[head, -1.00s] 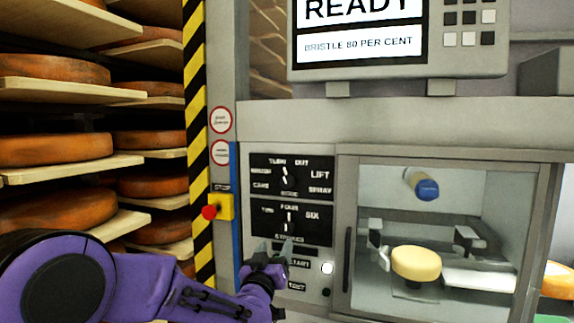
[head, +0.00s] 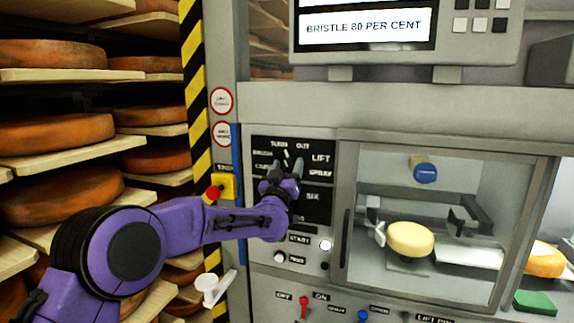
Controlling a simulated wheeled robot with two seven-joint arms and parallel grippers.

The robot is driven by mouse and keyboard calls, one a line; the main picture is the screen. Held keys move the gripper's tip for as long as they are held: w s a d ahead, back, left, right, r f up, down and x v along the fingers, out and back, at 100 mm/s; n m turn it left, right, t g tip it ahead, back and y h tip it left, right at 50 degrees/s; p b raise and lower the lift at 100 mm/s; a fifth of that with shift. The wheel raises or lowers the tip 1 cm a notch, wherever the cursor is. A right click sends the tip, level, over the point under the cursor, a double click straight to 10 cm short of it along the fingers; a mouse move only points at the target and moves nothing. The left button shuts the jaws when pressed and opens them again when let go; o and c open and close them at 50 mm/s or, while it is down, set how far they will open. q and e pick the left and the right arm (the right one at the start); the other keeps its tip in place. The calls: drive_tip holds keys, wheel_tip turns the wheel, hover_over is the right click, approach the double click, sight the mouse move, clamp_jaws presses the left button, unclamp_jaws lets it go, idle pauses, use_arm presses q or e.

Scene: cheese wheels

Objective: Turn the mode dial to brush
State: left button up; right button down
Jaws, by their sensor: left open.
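The mode dial (head: 286,157) is on the upper black panel of the machine front, in the head view. Its white pointer leans up and slightly left, toward the label that seems to read TURN. The small label at the left looks like BRUSH but is blurred. My left gripper (head: 285,166) is open in front of this panel, its fingertips at either side of the dial in the picture. I cannot tell whether they touch it. The gripper hides the dial's lower part and much of the lower dial panel (head: 318,208). My right gripper is out of view.
A glass-fronted chamber (head: 343,265) with a pale cheese wheel (head: 410,239) is at the right. The START button (head: 326,245) is below the panels. A red stop button (head: 211,193) on a yellow box is left of them. Shelves of cheese wheels fill the left.

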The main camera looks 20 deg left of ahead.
use_arm(q)
drive_tip(key=c, duration=1)
drive_tip(key=shift+n, duration=0.5)
drive_tip(key=shift+d+n+y+b, duration=0.1)
drive_tip(key=shift+n+y+b, duration=0.25)
drive_tip(key=shift+n+y, duration=0.35)
drive_tip(key=n, duration=0.2)
drive_tip(key=shift+n+g+y, duration=0.3)
drive_tip(key=shift+y, duration=0.1)
drive_tip(key=n+g+y, duration=0.1)
drive_tip(key=n, duration=0.2)
drive_tip(key=n+g+y, duration=0.1)
drive_tip(key=n, duration=0.2)
drive_tip(key=shift+n+y, duration=0.3)
drive_tip(key=shift+n, duration=0.1)
